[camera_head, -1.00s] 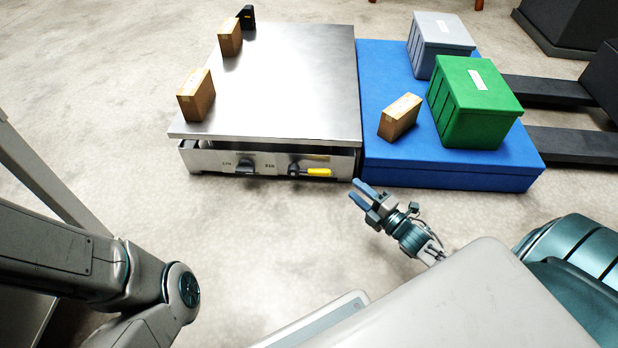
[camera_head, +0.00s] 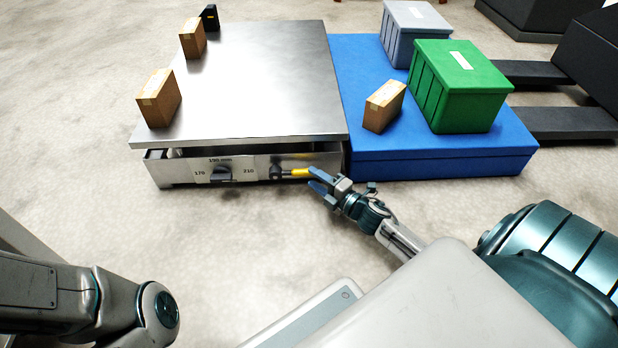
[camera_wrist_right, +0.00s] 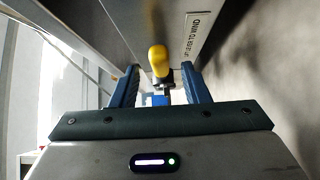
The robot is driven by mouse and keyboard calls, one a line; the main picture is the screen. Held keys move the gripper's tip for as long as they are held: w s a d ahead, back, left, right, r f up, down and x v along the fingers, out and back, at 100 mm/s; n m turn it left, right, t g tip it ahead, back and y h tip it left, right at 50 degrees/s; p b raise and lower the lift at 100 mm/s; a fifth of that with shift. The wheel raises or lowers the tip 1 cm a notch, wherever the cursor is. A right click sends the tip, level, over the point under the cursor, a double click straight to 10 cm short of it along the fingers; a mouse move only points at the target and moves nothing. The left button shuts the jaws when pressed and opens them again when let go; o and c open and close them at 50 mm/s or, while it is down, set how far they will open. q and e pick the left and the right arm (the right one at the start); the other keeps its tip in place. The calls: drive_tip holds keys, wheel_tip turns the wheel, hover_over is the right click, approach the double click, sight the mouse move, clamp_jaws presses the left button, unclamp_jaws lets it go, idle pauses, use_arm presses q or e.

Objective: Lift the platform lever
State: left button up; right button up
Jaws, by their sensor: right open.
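The platform lever (camera_head: 293,173) has a yellow handle and a dark pivot on the front panel of the metal platform (camera_head: 250,90). My right gripper (camera_head: 314,182) is open, with its blue fingers at the free end of the handle. In the right wrist view, the yellow handle (camera_wrist_right: 158,60) lies between the two open fingers of the gripper (camera_wrist_right: 160,90), toward their tips; whether it touches either finger I cannot tell. My left arm shows at the lower left of the head view, but its gripper is out of view.
A dark knob (camera_head: 222,174) with height marks sits left of the lever. Cardboard boxes (camera_head: 158,98) stand on the platform. A blue base (camera_head: 440,158) adjoins it on the right, bearing a green crate (camera_head: 455,90), a grey crate (camera_head: 408,35) and a small box (camera_head: 384,107).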

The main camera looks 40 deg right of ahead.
sight(309, 175)
drive_tip(key=shift+x, duration=1.55)
drive_tip(key=shift+c, duration=0.2)
clamp_jaws()
